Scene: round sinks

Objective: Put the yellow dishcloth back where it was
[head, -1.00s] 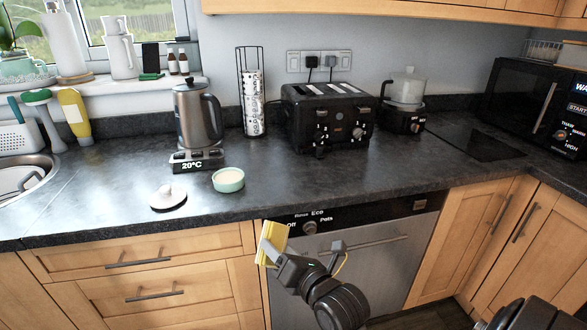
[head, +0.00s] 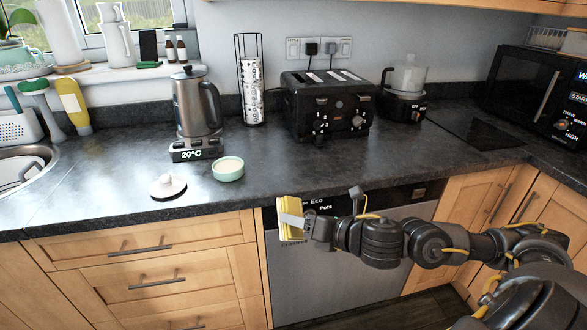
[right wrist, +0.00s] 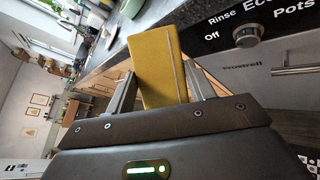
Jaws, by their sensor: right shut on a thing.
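The yellow dishcloth (head: 285,206) is a small, stiff-looking block in the head view, in front of the counter's front edge near the dishwasher's left end. My right gripper (head: 293,219) is shut on it and holds it in the air, its arm reaching in from the right. In the right wrist view the dishcloth (right wrist: 156,62) stands out between the two fingers of my right gripper (right wrist: 160,92). My left gripper is not in view.
The dark counter (head: 330,165) holds a green-rimmed dish (head: 228,169), a white-knobbed lid (head: 167,187), a kettle (head: 197,105) and a black toaster (head: 325,105). A round sink (head: 22,170) is at far left. Below are the dishwasher (head: 330,285) and wooden drawers (head: 150,280).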

